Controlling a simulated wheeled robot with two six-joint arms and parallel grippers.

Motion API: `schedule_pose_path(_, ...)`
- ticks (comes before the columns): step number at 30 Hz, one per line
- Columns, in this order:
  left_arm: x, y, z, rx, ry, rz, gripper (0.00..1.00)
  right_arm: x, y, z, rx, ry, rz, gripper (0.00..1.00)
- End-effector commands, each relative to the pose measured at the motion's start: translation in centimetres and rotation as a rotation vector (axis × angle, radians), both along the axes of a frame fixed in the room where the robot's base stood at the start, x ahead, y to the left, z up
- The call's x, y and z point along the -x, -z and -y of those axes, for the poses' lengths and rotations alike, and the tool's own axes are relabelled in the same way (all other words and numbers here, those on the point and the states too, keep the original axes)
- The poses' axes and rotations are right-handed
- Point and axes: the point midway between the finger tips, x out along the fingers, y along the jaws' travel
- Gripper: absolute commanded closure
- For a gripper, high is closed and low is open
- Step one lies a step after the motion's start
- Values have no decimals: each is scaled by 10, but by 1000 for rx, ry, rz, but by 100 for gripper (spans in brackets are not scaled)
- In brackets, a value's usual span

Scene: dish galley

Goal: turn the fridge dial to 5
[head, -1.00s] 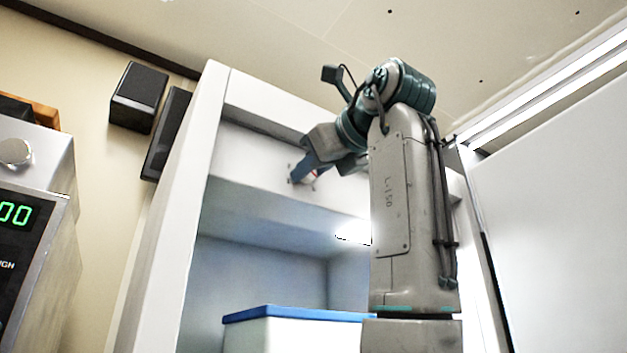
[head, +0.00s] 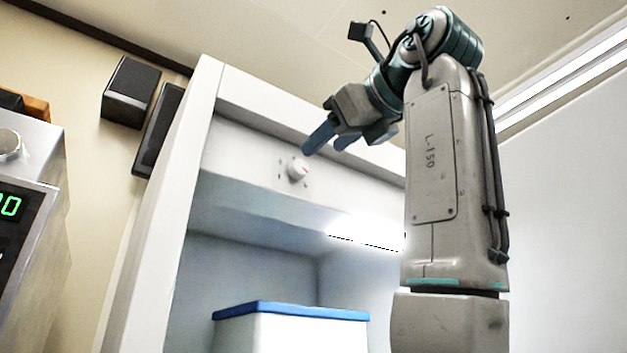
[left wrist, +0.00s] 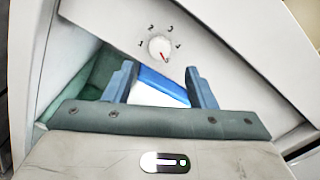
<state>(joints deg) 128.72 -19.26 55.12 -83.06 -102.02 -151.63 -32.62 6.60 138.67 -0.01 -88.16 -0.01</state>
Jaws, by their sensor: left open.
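The fridge dial (head: 297,169) is a small round white knob on the white panel above the fridge opening. It also shows in the left wrist view (left wrist: 160,48), with small numerals around its upper side. Its red mark points to the lower right there, beyond the numeral on the right, which looks like a 4. I cannot read a numeral at the mark itself. My left gripper (head: 327,144) is open and empty, up and right of the dial and apart from it. Its two blue fingers (left wrist: 161,85) show below the dial in the wrist view. My right gripper is out of view.
The white fridge (head: 178,185) stands open, with its door (head: 565,200) at the right. A white tub with a blue lid (head: 290,310) is inside. A black box (head: 130,90) hangs on the left wall. An appliance with a green display (head: 25,210) stands far left.

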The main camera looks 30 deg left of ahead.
Motion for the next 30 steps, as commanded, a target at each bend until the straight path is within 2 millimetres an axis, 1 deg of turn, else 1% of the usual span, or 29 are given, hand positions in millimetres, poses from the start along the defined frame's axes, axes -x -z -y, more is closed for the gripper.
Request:
schedule_pose_path(1, 3, 1, 9, -1, 1, -1, 49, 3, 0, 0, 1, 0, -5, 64)
schedule_pose_path(3, 7, 0, 17, -1, 1, -1, 49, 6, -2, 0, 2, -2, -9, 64)
schedule_pose_path(8, 11, 0, 27, 0, -1, 0, 49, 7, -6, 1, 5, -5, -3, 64)
schedule_pose_path(30, 12, 0, 29, 0, -1, 0, 49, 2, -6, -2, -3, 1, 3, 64)
